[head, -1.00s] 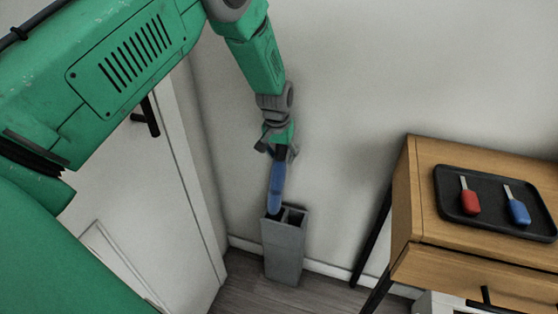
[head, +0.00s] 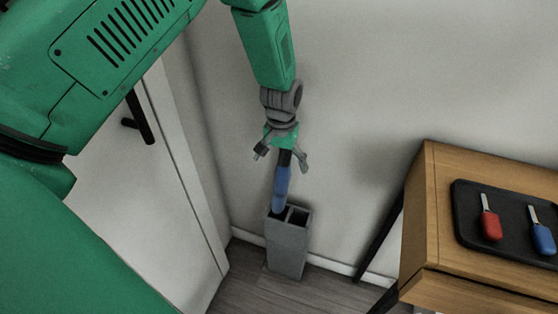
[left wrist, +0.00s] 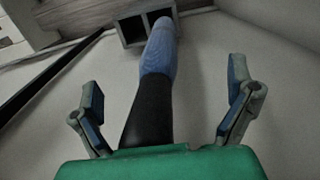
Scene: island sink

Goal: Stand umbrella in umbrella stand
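The umbrella (head: 281,187) has a blue canopy and a black handle and is nearly upright. Its lower end is at the left opening of the grey two-compartment umbrella stand (head: 287,249); how deep it sits I cannot tell. My left gripper (head: 282,160) is open above the stand, with its fingers spread on either side of the black handle. In the left wrist view, the open fingers (left wrist: 166,88) are clear of the umbrella (left wrist: 157,55) on both sides, and the stand (left wrist: 133,30) shows beyond. My right gripper is not in view.
The stand is on the floor by the wall. A wooden cabinet (head: 450,190) at right carries a black tray (head: 510,249) with a red-handled tool (head: 491,222) and a blue-handled tool (head: 542,238). A white door (head: 130,190) with a black handle is at left.

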